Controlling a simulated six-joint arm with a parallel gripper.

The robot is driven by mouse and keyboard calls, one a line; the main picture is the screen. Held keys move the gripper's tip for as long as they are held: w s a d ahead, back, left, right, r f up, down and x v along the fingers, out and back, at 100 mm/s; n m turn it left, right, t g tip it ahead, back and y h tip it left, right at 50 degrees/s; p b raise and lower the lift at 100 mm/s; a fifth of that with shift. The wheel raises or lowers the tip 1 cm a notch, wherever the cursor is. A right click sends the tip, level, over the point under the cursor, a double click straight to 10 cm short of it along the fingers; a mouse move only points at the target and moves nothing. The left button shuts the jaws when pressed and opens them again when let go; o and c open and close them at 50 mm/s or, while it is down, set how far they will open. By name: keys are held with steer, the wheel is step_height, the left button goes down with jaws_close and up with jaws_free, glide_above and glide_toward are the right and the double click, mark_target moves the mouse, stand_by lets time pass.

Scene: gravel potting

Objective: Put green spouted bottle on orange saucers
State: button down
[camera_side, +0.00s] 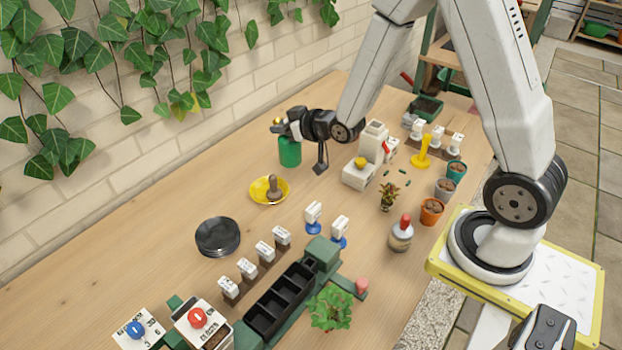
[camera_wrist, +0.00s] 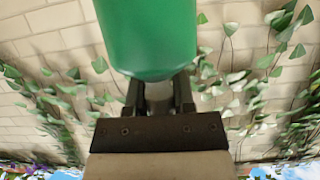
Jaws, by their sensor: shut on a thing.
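The green bottle (camera_side: 290,154) is upright near the wall at the back of the table. My gripper (camera_side: 287,130) is shut on its upper part, and a small yellow tip shows above the fingers. I cannot tell whether its base touches the table. In the wrist view, the green bottle (camera_wrist: 150,38) fills the top middle, between and beyond the fingers of my gripper (camera_wrist: 158,92). I see no saucers that are clearly orange. A yellow dish (camera_side: 283,188) holding a brown, knobbed thing stands just in front of the bottle, to the left.
A stack of dark round dishes (camera_side: 218,237) stands at left. White labelled blocks (camera_side: 264,251) and a black compartment tray (camera_side: 280,300) are in front. A white device (camera_side: 360,174), an orange pot (camera_side: 432,211) and a red-topped bottle (camera_side: 401,234) stand at right. The far left tabletop is clear.

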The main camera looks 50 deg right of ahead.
steer(key=s+d+r+m+h, duration=0.1)
steer(key=s+d, duration=0.2)
steer(key=d, duration=0.7)
steer(key=s+d+r+m+h, duration=0.1)
steer(key=s+d+r+h, duration=0.15)
steer(key=d, duration=0.65)
steer(key=s+d+m+h, duration=0.1)
steer(key=s+d, duration=0.2)
steer(key=d, duration=0.7)
steer(key=w+d+f, duration=0.7)
steer(key=w+f, duration=0.2)
steer(key=w, duration=0.2)
steer(key=shift+w, duration=0.1)
steer(key=shift+w+d+f, duration=0.1)
steer(key=shift+w+f, duration=0.1)
steer(key=shift+f, duration=1.6)
